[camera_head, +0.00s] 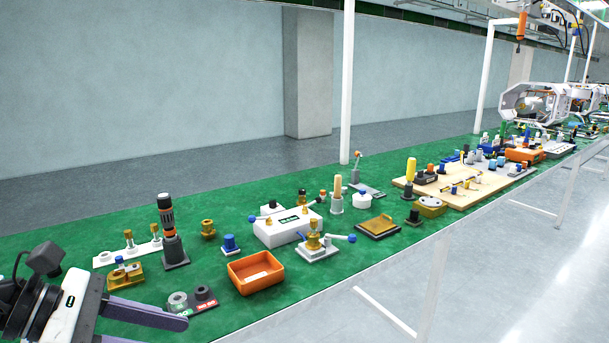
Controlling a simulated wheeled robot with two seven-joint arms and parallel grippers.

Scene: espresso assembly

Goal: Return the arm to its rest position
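My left gripper (155,330) is at the lower left corner, with purple fingers pointing right. One finger shows whole and the other is cut off by the bottom edge. The fingers look spread apart, with nothing seen between them. It is near the table's front edge, in front of the grey and dark round parts on a green-and-red labelled base (192,302). My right gripper and arm are not in view.
The green table (340,262) holds an orange tray (256,280), a white box (283,232), a dark upright tool (170,235) and a brass-coloured part (126,275) close to my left gripper. A wooden board (480,188) with several parts lies farther right.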

